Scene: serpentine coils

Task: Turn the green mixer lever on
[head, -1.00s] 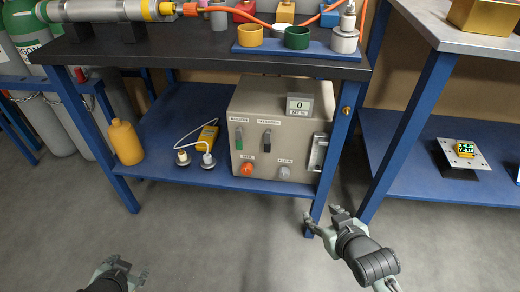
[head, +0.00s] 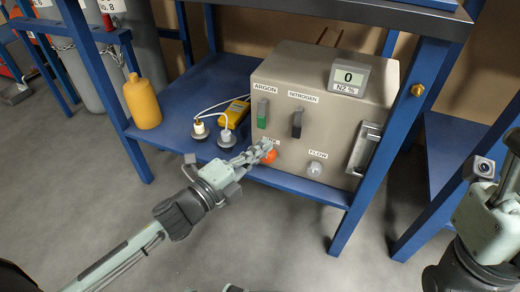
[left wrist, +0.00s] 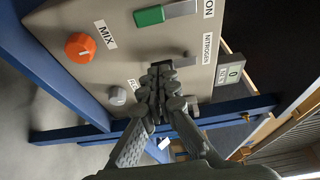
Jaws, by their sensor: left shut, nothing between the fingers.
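The green lever (head: 262,113) is on the front of a beige mixer box, under the ARGON label. In the left wrist view the green lever (left wrist: 150,16) is at the top, apart from the fingers. My left gripper (head: 268,147) is shut and empty, its fingertips in front of the panel's lower left, near the orange MIX knob (head: 269,157). In the left wrist view the closed fingers (left wrist: 162,72) partly cover the NITROGEN lever area. My right gripper (head: 511,155) is cut off at the right edge, and its fingers are unclear.
The mixer box (head: 290,87) sits on a blue shelf (head: 303,184) between table legs. A black lever (head: 297,123), a FLOW knob (head: 315,168) and a display reading 0 (head: 348,78) are on it. A yellow bottle (head: 142,102) and yellow meter (head: 237,112) stand to the left.

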